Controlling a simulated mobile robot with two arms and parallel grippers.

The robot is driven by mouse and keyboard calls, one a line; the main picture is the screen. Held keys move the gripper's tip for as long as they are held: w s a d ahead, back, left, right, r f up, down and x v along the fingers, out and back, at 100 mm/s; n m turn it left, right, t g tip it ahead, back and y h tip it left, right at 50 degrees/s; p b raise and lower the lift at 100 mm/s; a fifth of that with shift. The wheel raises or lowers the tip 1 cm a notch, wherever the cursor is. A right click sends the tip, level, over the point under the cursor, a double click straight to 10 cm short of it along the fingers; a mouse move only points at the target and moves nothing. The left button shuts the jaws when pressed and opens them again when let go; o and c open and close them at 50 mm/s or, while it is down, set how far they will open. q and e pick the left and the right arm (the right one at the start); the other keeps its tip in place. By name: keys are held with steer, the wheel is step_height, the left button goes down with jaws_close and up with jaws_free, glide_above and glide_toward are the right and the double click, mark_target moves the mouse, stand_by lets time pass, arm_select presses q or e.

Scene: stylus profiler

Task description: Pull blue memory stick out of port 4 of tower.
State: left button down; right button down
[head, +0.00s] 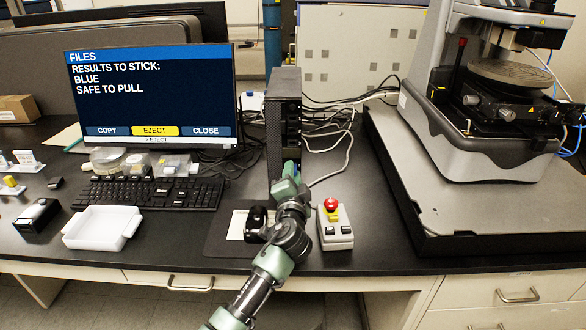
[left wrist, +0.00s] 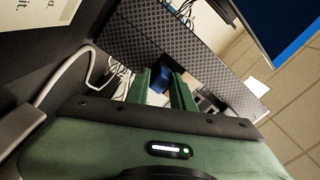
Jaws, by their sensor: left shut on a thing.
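The dark tower (head: 284,112) stands upright beside the monitor, and its patterned side crosses the left wrist view (left wrist: 190,45). My left gripper (head: 287,172) is at the tower's lower front. In the left wrist view its two green fingers (left wrist: 161,84) are shut on the blue memory stick (left wrist: 158,85), close against the tower. I cannot tell whether the stick is still seated, and I cannot read the port number. In the head view my gripper hides the stick. The monitor (head: 150,95) reads "RESULTS TO STICK: BLUE, SAFE TO PULL", with EJECT highlighted. My right gripper is not in view.
A control box with a red button (head: 333,225) stands just right of my left arm. A black mouse (head: 257,222) on a mat, a keyboard (head: 148,193) and a white tray (head: 103,229) lie to the left. Cables run behind the tower. The profiler (head: 490,100) fills the right.

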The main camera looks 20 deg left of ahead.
arm_select(q)
steer(key=shift+s+d, duration=0.1)
steer(key=shift+s, duration=0.25)
steer(key=shift+f, duration=0.2)
steer(key=shift+s+d+f, duration=0.15)
steer(key=shift+s+f, duration=0.05)
steer(key=shift+s+d+r+p, duration=0.1)
steer(key=shift+s+r+p, duration=0.25)
steer(key=shift+s, duration=0.4)
steer(key=shift+f, duration=0.1)
steer(key=shift+s, duration=0.15)
steer(key=shift+s+d, duration=0.2)
steer(key=shift+s, duration=0.25)
steer(key=shift+s+d, duration=0.1)
steer(key=shift+s, duration=0.35)
